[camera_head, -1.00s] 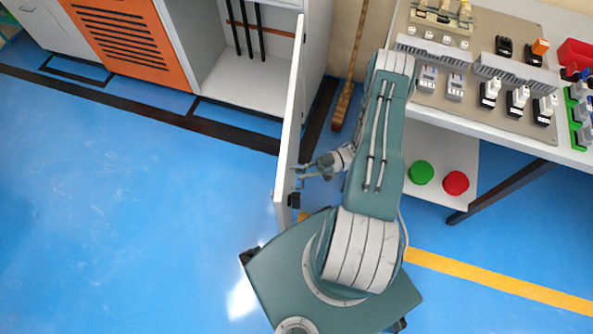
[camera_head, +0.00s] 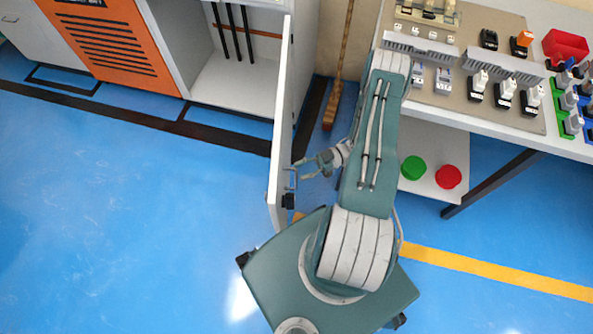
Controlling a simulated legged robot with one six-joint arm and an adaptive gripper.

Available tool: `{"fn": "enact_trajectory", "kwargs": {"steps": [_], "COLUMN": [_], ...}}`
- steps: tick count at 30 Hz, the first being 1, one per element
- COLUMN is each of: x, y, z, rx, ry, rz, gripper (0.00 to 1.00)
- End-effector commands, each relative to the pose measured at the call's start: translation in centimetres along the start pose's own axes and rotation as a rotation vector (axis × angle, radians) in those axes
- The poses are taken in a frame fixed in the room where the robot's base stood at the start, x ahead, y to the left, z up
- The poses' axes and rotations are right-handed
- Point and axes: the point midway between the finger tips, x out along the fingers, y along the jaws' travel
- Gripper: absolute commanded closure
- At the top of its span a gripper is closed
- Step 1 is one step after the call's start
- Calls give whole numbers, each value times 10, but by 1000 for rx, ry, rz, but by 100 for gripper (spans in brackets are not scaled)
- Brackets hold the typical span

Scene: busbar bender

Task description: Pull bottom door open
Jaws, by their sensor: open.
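The bottom door (camera_head: 283,125) is a light grey panel, seen nearly edge-on, swung wide out from the white cabinet (camera_head: 240,80). Its opening shows a bare inside floor and several dark rods. A dark handle (camera_head: 288,200) sits on the door's outer face near its free edge. My gripper (camera_head: 292,172) is open at the right side of the door, close to the handle. I cannot tell whether its fingers touch the door or handle.
An orange louvred panel (camera_head: 105,40) stands left of the opening. A broom (camera_head: 335,100) leans between. The blue floor at left is clear.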

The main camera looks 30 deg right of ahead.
Motion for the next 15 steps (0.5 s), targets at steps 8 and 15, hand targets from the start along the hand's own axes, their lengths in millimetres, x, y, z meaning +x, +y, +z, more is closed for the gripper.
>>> {"fn": "enact_trajectory", "kwargs": {"steps": [8,15], "x": [-60,-92], "y": [1,1], "z": [1,2], "rx": [-2,-1], "ry": [-2,0], "rz": [4,2], "gripper": [49,49]}}
